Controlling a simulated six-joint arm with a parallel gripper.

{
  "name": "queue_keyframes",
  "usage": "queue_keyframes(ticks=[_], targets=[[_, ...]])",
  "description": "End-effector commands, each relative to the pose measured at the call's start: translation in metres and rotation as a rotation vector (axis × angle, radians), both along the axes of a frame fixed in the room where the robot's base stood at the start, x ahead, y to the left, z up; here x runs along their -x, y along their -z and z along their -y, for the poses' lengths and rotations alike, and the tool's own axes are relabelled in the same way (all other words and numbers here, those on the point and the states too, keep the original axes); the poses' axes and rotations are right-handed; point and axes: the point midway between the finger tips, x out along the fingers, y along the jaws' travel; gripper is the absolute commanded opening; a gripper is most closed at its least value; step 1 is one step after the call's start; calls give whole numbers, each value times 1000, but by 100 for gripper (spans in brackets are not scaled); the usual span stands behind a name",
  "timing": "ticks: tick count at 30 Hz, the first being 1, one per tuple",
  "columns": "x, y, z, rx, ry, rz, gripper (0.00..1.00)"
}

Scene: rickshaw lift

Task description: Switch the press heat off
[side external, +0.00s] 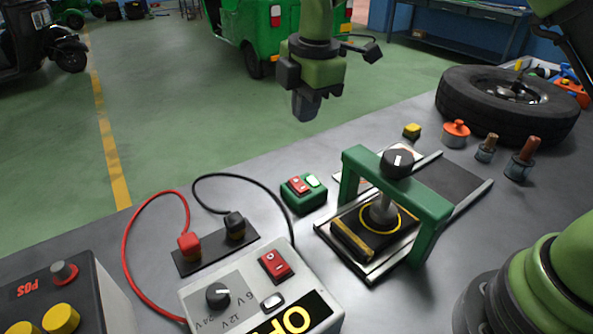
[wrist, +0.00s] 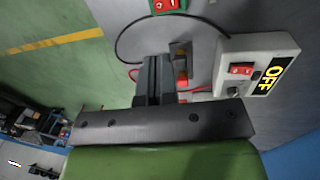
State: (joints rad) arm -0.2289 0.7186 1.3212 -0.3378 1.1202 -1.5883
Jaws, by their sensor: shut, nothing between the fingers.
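A green press frame (side external: 357,160) with a black knob (side external: 397,163) on top stands over a dark plate on the bench. My gripper (side external: 305,117) hangs in the air above and behind the switch box, apart from everything. Its fingers (wrist: 156,60) are shut and empty. Which way the switch stands is too small to tell.
A grey supply box (side external: 240,283) has a red rocker (side external: 275,265), a dial and a display reading OFF in the wrist view (wrist: 268,76). Red and black leads (side external: 160,195) arch up from a terminal block. A tyre (side external: 507,105) and small parts lie at the back right.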

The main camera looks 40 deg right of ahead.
Motion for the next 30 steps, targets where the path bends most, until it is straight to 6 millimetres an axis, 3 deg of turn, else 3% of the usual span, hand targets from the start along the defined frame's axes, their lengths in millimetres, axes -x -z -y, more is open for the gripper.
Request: queue_keyframes(ticks=[17, 23, 30], targets=[[-4, 14, -2, 13, -41, -12, 0], [-8, 46, -1, 13, -40, -15, 0], [-15, 98, -1, 12, -38, -15, 0]])
